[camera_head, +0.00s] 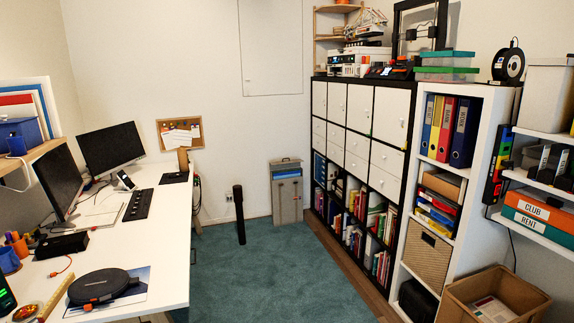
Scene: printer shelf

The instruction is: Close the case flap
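A tall grey case-like box (286,192) stands upright against the far wall, left of the black cabinet. Two light straps or strips run down its front, and a lighter panel (285,162) shows at its top. From here I cannot tell whether that panel is a flap, or whether it is open. A flat round black case (98,286) lies on the near end of the white desk and looks shut. I cannot tell which of the two is the task's case. My gripper is not in view.
The white desk (150,225) with monitors runs along the left. The black-framed cabinet (391,113) and white shelf (470,150) line the right. A cardboard box (460,305) stands at the near right. A black upright post (239,214) stands on the otherwise clear teal carpet (270,275).

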